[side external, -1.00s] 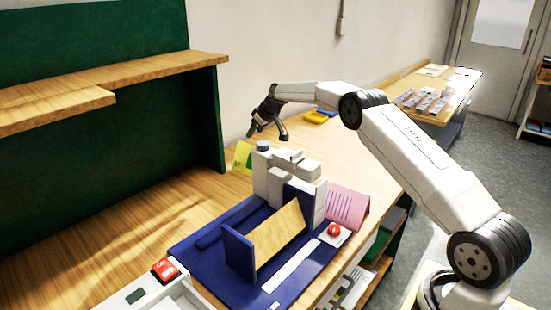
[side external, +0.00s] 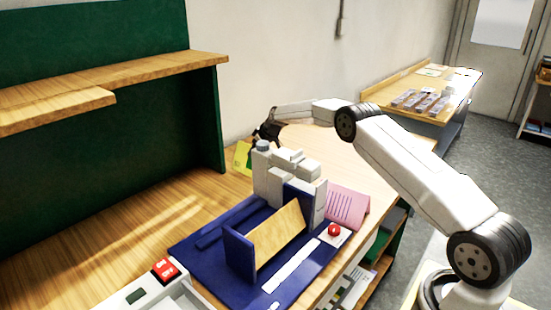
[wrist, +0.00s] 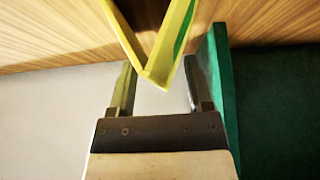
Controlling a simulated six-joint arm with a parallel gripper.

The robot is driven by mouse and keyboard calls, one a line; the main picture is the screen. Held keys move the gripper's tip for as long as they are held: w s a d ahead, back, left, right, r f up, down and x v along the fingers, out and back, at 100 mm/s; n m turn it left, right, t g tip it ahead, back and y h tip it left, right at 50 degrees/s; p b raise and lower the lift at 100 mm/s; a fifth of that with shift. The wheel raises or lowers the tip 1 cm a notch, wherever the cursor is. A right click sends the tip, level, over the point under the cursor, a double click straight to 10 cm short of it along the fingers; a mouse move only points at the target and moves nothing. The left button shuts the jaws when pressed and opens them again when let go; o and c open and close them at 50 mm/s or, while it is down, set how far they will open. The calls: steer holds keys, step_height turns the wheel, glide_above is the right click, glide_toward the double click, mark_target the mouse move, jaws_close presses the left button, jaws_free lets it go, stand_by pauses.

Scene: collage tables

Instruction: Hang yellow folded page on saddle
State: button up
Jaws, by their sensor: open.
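The yellow folded page (side external: 241,157) stands like a tent on the wooden table, behind the grey-white block machine, which partly hides it. In the wrist view the page (wrist: 150,55) opens away from me as a V, with its fold toward my gripper. My gripper (side external: 262,136) is low over the page. Its two fingers (wrist: 158,88) are open, one on each side of the fold; I cannot tell whether they touch it. A slanted wooden board between blue end plates, apparently the saddle (side external: 279,236), stands on the blue base and holds no page.
The grey-white block machine (side external: 288,172) stands close in front of my gripper. A pink folded page (side external: 349,203) stands right of it. A red button (side external: 334,230) sits at the base's right. A green shelf panel (wrist: 226,100) rises close beside my right finger.

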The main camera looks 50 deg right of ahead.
steer(key=c, duration=0.7)
steer(key=shift+r, duration=6.05)
steer(key=shift+c, duration=0.2)
